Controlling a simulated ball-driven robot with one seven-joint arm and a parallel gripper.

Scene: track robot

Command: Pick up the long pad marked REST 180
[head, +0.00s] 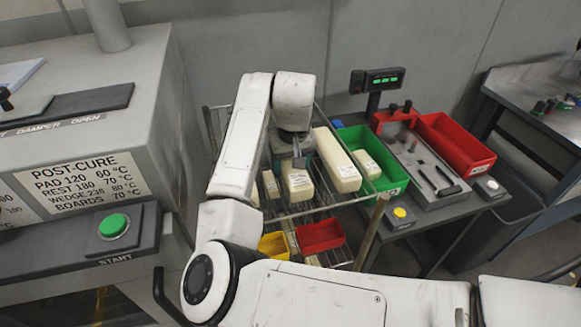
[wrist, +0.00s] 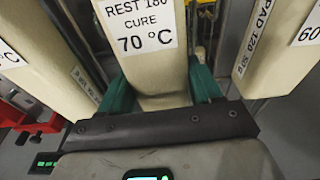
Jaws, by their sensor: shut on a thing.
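The long cream pad marked REST 180, CURE 70 °C (wrist: 150,65) runs up the middle of the wrist view. My gripper (wrist: 161,90) has its green fingers on both sides of this pad and is shut on it. In the head view my gripper (head: 299,160) points down at the rack, with the labelled pad (head: 297,184) directly below it. The pad's end under the gripper body is hidden. I cannot tell whether the pad is clear of the rack.
Cream pads stand close on both sides: a long one (head: 336,160) to the right and a smaller one (head: 270,185) to the left, marked PAD 120 in the wrist view (wrist: 264,45). The wire rack (head: 335,204) carries red (head: 320,236) and yellow bins. A green bin (head: 388,176) stands right.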

